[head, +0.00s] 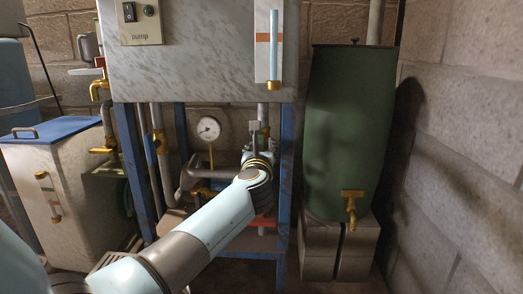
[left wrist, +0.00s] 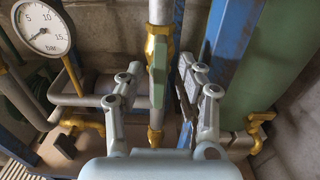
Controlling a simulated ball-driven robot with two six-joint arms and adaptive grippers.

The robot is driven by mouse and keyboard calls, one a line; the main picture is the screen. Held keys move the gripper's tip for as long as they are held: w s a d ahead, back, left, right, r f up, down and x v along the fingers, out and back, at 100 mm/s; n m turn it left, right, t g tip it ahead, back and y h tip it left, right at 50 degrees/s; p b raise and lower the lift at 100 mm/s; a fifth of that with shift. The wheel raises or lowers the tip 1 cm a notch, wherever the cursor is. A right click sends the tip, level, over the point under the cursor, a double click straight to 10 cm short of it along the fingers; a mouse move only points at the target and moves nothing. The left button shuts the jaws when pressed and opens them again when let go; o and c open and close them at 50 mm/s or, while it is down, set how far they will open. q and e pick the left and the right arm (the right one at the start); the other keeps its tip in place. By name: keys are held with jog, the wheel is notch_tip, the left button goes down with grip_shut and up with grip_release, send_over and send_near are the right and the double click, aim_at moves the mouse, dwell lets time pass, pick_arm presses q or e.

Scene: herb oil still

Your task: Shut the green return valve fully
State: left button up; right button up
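The green valve handle (left wrist: 158,75) shows in the left wrist view as a narrow lever standing along a vertical pipe, below a brass fitting (left wrist: 159,35). My left gripper (left wrist: 161,66) is open, with one grey finger on each side of the handle and a visible gap on both sides. No contact with the handle shows. In the head view my left arm reaches in from the lower left, and its gripper (head: 255,131) is under the grey tank beside the right blue leg. The handle is not clear there, hidden by my wrist and gripper. My right gripper is not in view.
A pressure gauge (head: 208,129) stands left of the gripper, also in the left wrist view (left wrist: 43,27). Blue frame legs (head: 283,190) flank the pipes. A green barrel (head: 347,125) with a brass tap (head: 351,203) stands right. Brass taps (head: 100,88) are at left.

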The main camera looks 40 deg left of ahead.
pick_arm(q)
jog(key=shift+x, duration=0.95)
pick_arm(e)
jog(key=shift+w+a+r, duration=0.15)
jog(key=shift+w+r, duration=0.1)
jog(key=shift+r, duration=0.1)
pick_arm(q)
grip_shut()
